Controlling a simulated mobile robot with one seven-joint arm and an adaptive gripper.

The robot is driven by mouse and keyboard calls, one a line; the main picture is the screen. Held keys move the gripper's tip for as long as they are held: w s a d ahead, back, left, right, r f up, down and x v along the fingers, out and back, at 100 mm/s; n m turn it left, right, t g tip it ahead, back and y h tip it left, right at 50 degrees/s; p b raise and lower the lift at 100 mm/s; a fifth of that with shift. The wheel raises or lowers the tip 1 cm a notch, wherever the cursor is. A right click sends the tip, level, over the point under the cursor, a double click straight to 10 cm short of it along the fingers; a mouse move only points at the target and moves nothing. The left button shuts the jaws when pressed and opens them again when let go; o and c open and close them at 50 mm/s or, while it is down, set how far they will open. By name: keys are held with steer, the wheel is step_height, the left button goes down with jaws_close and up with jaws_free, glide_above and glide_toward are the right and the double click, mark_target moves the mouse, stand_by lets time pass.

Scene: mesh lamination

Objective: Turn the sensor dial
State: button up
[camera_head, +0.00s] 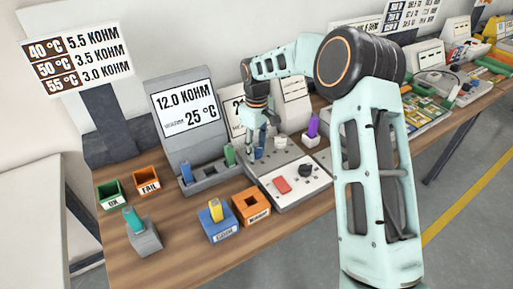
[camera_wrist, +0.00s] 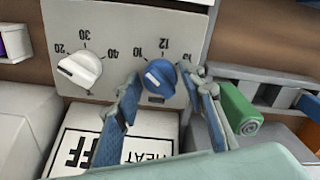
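The control panel in the wrist view (camera_wrist: 120,25) has a blue dial (camera_wrist: 160,77) marked 10, 12 and 15, and a white dial (camera_wrist: 79,69) marked 20, 30 and 40. My gripper (camera_wrist: 165,84) is open, with one fingertip to either side of the blue dial. Small gaps show between fingers and dial; contact is not clear. In the head view my gripper (camera_head: 258,147) is over the panel's back left, partly hiding the blue dial. The white dial (camera_head: 280,142) is just right of it. A display (camera_head: 187,108) reads 12.0 KOHM, 25 °C.
A grey tray with blue and green cylinders (camera_head: 229,154) stands left of the panel. A red button (camera_head: 282,185) and black knob (camera_head: 306,171) are on the front box. A purple cylinder (camera_head: 313,125) stands to the right. Orange and blue bins (camera_head: 222,229) are in front.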

steer(key=c, duration=0.8)
steer(key=shift+m, duration=0.3)
steer(key=m+b, duration=0.1)
steer(key=m, duration=0.8)
steer(key=shift+m, duration=0.3)
steer(key=shift+w, duration=0.1)
steer(key=o, duration=1.2)
